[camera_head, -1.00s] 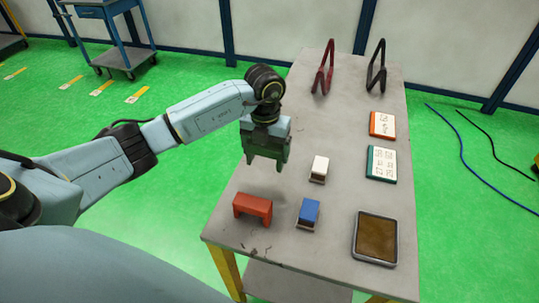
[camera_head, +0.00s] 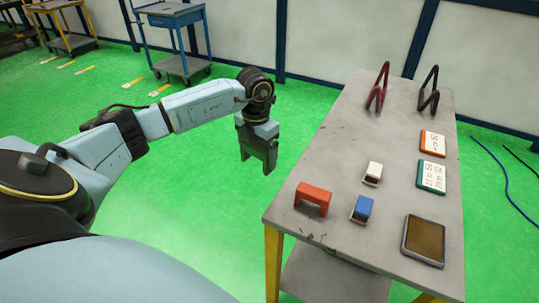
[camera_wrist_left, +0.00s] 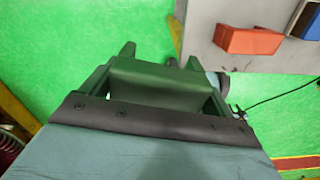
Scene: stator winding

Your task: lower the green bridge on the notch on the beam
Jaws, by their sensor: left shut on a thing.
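My left gripper (camera_head: 257,158) points down beyond the left edge of the table, with green floor behind it. It is shut on the green bridge, which shows in the left wrist view as a green block (camera_wrist_left: 155,90) between the jaws. In the head view the bridge looks dark and is hard to tell from the fingers. I cannot make out a notched beam in either view. My right gripper is not in view.
On the grey table (camera_head: 330,150) stand a red bridge (camera_head: 314,196), a blue block (camera_head: 362,207) and a white block (camera_head: 373,172). A brown-topped tray (camera_head: 424,240), two labelled cards and two angled frames are further right and back. A blue cart (camera_head: 172,18) stands far behind.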

